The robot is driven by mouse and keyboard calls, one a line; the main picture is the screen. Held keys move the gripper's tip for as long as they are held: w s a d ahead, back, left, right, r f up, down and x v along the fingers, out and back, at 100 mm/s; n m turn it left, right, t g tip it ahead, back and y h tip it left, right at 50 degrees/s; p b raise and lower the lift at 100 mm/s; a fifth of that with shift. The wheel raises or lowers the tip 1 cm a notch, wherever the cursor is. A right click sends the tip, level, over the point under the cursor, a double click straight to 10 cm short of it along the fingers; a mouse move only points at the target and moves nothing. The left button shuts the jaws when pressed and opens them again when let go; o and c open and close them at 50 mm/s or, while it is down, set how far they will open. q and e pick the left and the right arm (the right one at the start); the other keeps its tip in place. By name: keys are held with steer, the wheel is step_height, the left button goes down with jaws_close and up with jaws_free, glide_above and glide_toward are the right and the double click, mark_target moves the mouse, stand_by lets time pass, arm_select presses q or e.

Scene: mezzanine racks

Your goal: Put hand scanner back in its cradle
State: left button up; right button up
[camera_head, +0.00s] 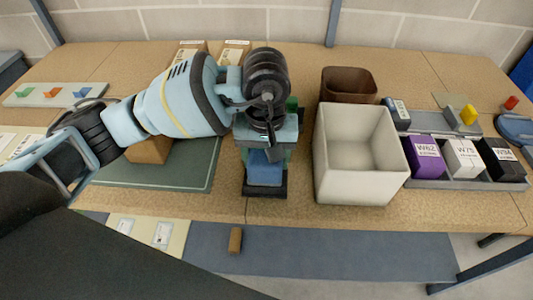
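My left arm comes in from the left, and its gripper (267,146) points down over a dark stand (265,191) near the front edge of the bench. A blue block-like part (265,173) shows directly below the gripper, at the stand. The stand looks like the cradle, and the blue part may belong to the hand scanner, but I cannot tell for sure. Green bits (291,104) show behind the gripper. The wrist hides the fingertips and whatever is between them. My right gripper is not in view.
A white open bin (361,190) stands close to the right of the stand, with a brown bin (348,83) behind it. Purple, white and black labelled boxes sit in a grey tray (465,184) further right. A green mat (190,176) lies left.

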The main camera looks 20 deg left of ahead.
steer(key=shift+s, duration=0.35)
arm_select(q)
steer(key=o, duration=1.1)
steer(key=shift+o, duration=0.7)
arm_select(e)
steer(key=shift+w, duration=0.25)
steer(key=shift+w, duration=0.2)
arm_select(q)
step_height(320, 180, up, 7)
steer(key=shift+f, duration=0.1)
steer(key=shift+r, duration=0.5)
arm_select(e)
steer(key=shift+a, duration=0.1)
arm_select(q)
steer(key=shift+f, duration=0.1)
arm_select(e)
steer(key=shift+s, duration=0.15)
